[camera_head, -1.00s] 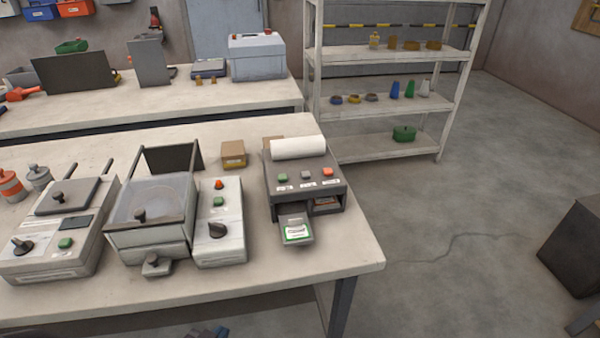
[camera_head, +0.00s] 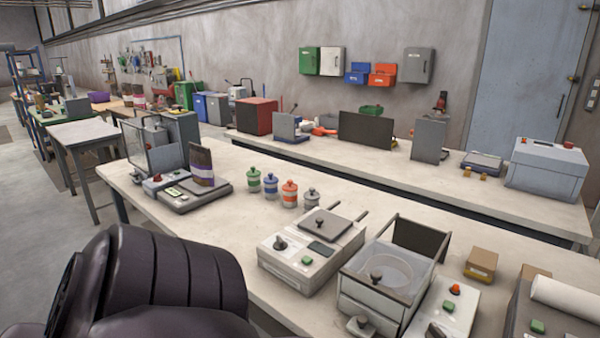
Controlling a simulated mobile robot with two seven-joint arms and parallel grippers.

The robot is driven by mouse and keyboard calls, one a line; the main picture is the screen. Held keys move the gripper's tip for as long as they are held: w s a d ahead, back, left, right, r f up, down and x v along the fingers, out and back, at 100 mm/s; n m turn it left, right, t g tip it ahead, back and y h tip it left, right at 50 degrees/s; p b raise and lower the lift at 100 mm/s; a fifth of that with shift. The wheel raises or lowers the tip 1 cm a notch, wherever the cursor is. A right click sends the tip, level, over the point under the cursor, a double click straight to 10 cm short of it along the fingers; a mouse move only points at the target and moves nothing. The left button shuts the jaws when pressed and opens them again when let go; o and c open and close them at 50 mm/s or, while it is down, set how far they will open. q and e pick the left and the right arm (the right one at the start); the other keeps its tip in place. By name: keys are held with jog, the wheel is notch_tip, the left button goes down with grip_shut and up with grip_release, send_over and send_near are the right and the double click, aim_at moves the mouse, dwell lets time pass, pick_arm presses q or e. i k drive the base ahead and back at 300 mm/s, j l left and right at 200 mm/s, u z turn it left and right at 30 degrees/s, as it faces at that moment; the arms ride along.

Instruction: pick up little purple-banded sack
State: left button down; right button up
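A dark brown sack with a purple band (camera_head: 202,166) stands upright on a grey device with a flat plate (camera_head: 197,196), at the left part of the near bench. The band is around its lower half. Another dark sack with a pale and purple band (camera_head: 139,96) shows small on a bench farther back; its details are too small to tell. A dark ribbed part of my own arm fills the lower left. Neither gripper shows in the view.
Several banded jars (camera_head: 289,193) stand right of the sack on the near bench (camera_head: 225,228). A sealing machine (camera_head: 312,247) and a clear-lidded box (camera_head: 388,280) stand nearer. A grey upright panel (camera_head: 180,137) is behind the sack. Open floor (camera_head: 50,225) lies left.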

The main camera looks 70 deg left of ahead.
aim_at(201, 164)
jog(key=u, duration=2.9)
jog(key=z, duration=0.4)
jog(key=i+j+z, duration=0.1)
jog(key=z, duration=0.3)
jog(key=j+z, duration=0.2)
jog(key=z, duration=0.2)
jog(key=i+j+z, duration=0.1)
jog(key=j+z, duration=0.5)
jog(key=j, duration=0.15)
jog(key=j+z, duration=0.15)
jog(key=j, duration=0.45)
jog(key=j+z, duration=0.15)
jog(key=j, duration=0.4)
jog(key=k+j+z, duration=0.2)
jog(key=j, duration=0.35)
jog(key=i, duration=0.1)
